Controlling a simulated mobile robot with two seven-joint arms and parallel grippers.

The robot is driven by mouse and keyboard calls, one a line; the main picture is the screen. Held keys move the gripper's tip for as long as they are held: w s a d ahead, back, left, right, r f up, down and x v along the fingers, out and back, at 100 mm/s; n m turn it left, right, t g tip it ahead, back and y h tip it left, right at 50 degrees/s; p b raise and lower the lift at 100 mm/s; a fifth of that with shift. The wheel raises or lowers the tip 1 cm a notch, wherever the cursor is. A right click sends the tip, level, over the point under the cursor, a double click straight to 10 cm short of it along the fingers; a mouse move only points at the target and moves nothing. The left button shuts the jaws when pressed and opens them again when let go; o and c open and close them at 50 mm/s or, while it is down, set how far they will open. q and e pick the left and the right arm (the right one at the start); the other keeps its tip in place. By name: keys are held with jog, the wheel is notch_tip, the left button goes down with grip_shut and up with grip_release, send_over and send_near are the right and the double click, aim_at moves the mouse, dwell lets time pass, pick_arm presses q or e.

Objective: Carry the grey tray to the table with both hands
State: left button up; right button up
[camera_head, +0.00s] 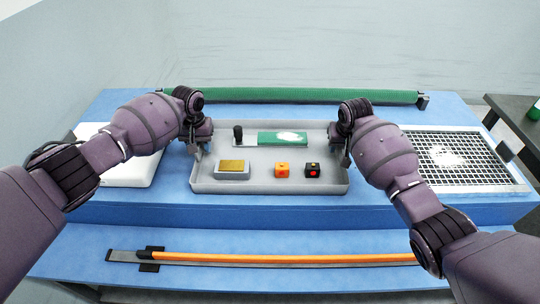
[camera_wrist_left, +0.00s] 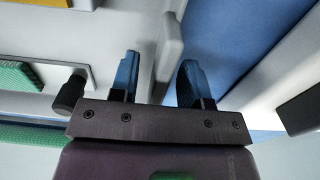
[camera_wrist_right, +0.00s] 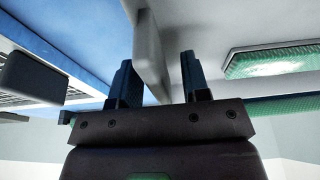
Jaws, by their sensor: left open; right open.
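The grey tray (camera_head: 270,187) sits level on the blue bench. It holds a green-topped hand card (camera_head: 270,138) with white fluff, a box with a gold top (camera_head: 232,166), an orange cube (camera_head: 282,170) and a black block with red dots (camera_head: 312,171). My left gripper (camera_head: 193,146) is open at the tray's left end. In the left wrist view the tray's end piece (camera_wrist_left: 172,42) stands between the open fingers (camera_wrist_left: 158,82). My right gripper (camera_head: 346,156) is open at the right end. In the right wrist view the other end piece (camera_wrist_right: 150,50) lies between the fingers (camera_wrist_right: 156,80).
A white box (camera_head: 128,175) is left of the tray, and a mesh screen with fluff (camera_head: 460,150) is right. A green roller (camera_head: 300,96) lies behind. An orange rod (camera_head: 280,259) lies on the lower front ledge. A dark table (camera_head: 510,112) stands at the far right.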

pick_arm(q)
jog(key=shift+f, duration=0.2)
pick_arm(e)
jog(key=shift+f, duration=0.25)
pick_arm(q)
jog(key=shift+c, duration=0.3)
pick_arm(e)
jog(key=shift+c, duration=0.3)
pick_arm(q)
grip_shut()
pick_arm(e)
grip_shut()
jog(key=shift+w+r, duration=0.1)
